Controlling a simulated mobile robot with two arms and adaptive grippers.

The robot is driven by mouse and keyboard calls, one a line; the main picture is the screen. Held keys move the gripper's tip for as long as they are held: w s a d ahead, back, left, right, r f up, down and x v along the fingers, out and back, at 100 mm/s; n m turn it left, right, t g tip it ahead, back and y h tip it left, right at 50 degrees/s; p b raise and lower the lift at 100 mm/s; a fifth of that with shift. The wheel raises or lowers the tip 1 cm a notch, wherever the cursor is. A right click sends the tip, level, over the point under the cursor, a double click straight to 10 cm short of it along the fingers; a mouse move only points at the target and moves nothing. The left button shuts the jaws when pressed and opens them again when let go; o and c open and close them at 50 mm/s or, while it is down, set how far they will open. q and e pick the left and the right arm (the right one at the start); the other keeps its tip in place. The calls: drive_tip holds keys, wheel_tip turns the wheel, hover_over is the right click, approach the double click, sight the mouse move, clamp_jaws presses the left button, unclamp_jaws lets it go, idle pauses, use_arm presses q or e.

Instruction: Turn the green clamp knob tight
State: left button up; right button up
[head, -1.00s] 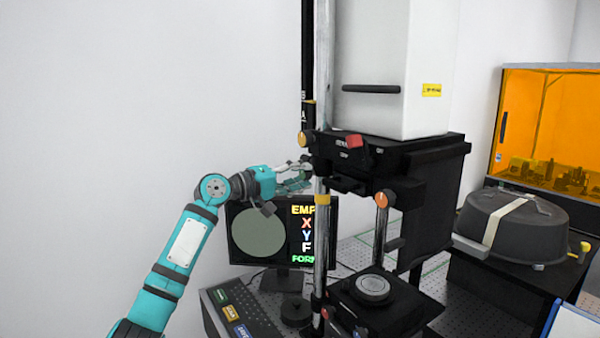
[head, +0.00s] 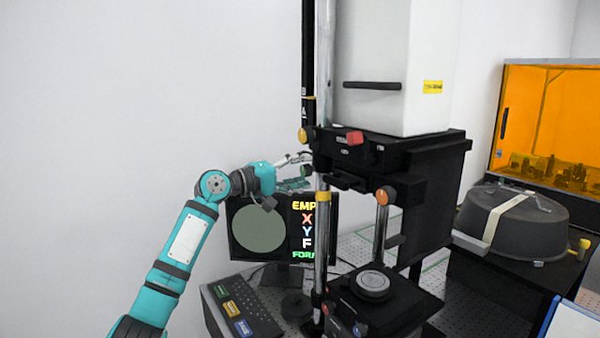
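A small dark green knob (head: 307,170) shows at the left side of the black interferometer head, just above the upright post. My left gripper (head: 303,170) reaches it from the left. Its pale upper finger is above the knob and its teal lower finger is below it, with the fingers spread apart. The knob is between or just behind the fingertips; I cannot tell whether they touch it. My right gripper is not in view.
A red knob (head: 355,138) and orange knobs (head: 386,195) are on the black housing. A monitor (head: 262,232) stands behind the post (head: 321,240). A round stage (head: 373,284) and a keypad (head: 240,308) are below. The wall side at left is clear.

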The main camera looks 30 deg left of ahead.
use_arm(q)
drive_tip(key=shift+s+a+f, duration=0.1)
drive_tip(key=shift+s, duration=0.2)
drive_tip(key=v, duration=1.1)
drive_tip(key=shift+s, duration=0.15)
drive_tip(key=shift+a, duration=0.1)
